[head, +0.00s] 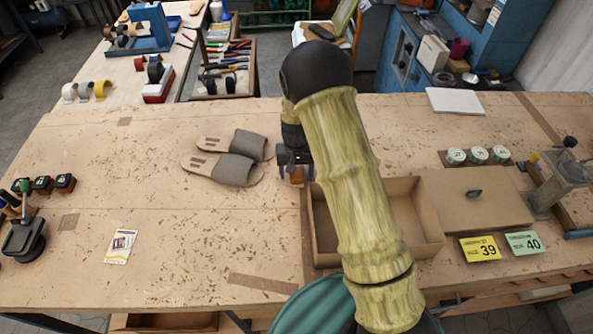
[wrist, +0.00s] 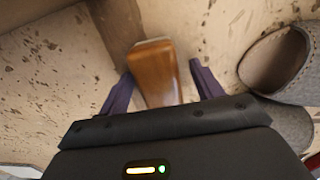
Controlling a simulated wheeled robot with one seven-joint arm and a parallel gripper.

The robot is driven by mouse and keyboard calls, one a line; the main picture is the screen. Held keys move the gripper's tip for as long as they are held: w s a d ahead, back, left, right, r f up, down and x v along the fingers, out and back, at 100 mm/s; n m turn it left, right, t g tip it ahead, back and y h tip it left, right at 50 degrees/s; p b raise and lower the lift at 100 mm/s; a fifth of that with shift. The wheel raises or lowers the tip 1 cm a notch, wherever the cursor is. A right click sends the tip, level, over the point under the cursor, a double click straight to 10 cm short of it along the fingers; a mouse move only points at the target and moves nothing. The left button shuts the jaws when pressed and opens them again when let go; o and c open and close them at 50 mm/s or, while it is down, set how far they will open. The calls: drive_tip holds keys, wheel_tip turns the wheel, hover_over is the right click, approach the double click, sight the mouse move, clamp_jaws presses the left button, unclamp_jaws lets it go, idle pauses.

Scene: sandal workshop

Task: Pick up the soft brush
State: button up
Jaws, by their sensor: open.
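The soft brush shows in the wrist view as a brown wooden block (wrist: 158,75) with a pale edge at its far end. It lies on the workbench, between the two purple fingers of my gripper (wrist: 160,92), which are open with a gap on each side. In the head view a small brown part of the brush (head: 297,175) shows below my gripper (head: 295,160); my arm hides much of the area. Its bristles are not clearly visible.
Grey sandals (head: 236,168) lie just left of my gripper. An open cardboard box (head: 325,235) stands close on the right, partly behind my arm, with its lid (head: 450,205) beside it. Small tins (head: 478,155) stand farther right. The bench's left middle is mostly clear.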

idle(0.4)
drive_tip(key=c, duration=1.1)
drive_tip(key=shift+o, duration=0.2)
wheel_tip(320, 180, up, 10)
drive_tip(key=b, duration=0.2)
drive_tip(key=shift+b, duration=0.3)
drive_tip(key=shift+r, duration=0.15)
